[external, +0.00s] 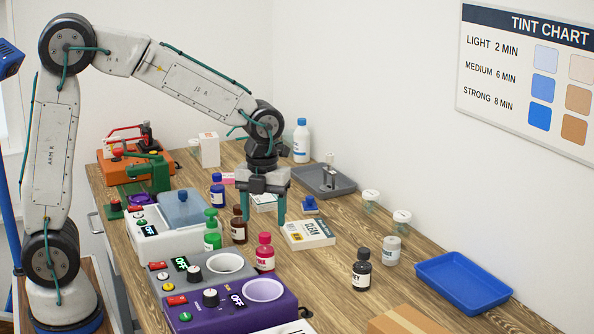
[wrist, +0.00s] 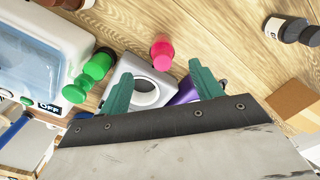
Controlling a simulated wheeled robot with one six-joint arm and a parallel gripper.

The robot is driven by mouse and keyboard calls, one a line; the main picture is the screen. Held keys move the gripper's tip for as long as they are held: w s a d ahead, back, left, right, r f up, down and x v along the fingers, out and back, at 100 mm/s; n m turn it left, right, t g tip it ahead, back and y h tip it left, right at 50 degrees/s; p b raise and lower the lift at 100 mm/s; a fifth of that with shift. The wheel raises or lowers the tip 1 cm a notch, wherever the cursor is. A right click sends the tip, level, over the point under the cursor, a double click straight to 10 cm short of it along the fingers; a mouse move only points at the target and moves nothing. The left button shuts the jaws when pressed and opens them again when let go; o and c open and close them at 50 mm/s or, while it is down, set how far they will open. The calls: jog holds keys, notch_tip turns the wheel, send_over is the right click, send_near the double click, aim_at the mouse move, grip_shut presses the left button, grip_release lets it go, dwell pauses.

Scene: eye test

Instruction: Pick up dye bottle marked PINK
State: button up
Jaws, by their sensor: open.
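The pink dye bottle (external: 265,259) stands upright on the wooden table, right of the grey machine; its label seems to read PINK. It also shows in the wrist view (wrist: 162,54), seen from above, beyond and between my fingertips. My gripper (external: 265,216) points down with its two green fingers apart and nothing between them. In the external view it appears above and behind the pink bottle, apart from it. The fingers also show in the wrist view (wrist: 160,74).
A brown bottle (external: 239,229) and a green bottle (external: 212,236) stand left of the pink one. A box marked CLEAN (external: 309,235) lies to the right. The grey machine (external: 190,262) and purple machine (external: 240,316) are close by. A dark bottle (external: 361,275) stands farther right.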

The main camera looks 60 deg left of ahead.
aim_at(265, 234)
jog(key=shift+m, duration=0.5)
jog(key=shift+f, duration=0.3)
jog(key=f, duration=0.7)
jog(key=shift+d+f, duration=0.15)
jog(key=shift+d, duration=0.1)
jog(key=c, duration=1.2)
